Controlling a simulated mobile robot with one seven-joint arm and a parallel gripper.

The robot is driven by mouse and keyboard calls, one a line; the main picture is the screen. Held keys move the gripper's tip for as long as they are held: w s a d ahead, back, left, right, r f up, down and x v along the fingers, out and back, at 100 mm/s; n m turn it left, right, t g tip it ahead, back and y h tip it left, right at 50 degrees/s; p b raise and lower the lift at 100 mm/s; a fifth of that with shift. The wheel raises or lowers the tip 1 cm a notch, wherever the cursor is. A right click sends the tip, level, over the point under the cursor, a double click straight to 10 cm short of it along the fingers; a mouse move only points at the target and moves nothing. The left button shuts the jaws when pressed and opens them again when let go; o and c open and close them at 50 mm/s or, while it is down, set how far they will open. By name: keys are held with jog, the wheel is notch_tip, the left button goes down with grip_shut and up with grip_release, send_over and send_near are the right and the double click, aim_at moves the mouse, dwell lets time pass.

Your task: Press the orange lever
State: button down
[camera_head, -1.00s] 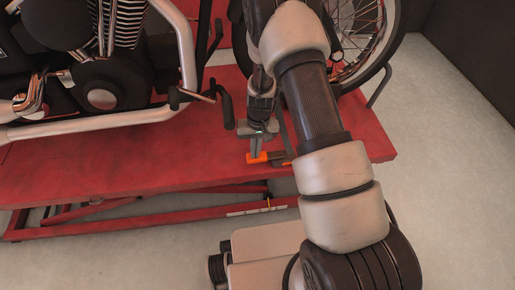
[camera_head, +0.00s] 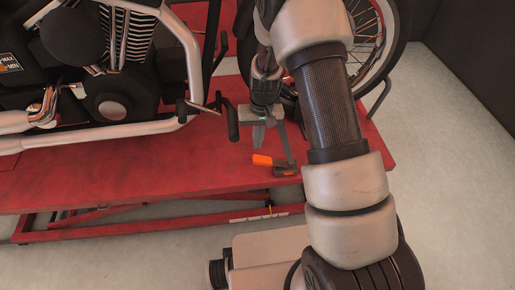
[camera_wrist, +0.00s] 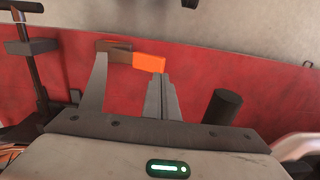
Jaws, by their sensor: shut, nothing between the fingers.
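The orange lever (camera_head: 262,160) lies at the front edge of the red lift platform, fixed to a dark base (camera_head: 286,170). Its free end points left in the head view and looks slightly raised. In the wrist view the orange lever (camera_wrist: 149,62) shows just beyond the fingertips, its dark part to the left. My gripper (camera_head: 258,142) is shut and empty, pointing down, just above the lever in the head view, with a small gap visible. The wrist view shows my gripper's fingers (camera_wrist: 161,80) pressed together, close to the lever.
A motorcycle (camera_head: 110,105) stands on the red platform (camera_head: 120,172), its dark foot pedal (camera_head: 232,122) left of my gripper. A grey upright bar (camera_head: 285,143) stands close beside my gripper. A spoked wheel (camera_head: 372,45) is behind my arm. Grey floor (camera_head: 450,150) is free at right.

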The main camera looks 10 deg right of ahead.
notch_tip(320, 180, up, 2)
jog(key=shift+r, duration=0.15)
dwell(0.8)
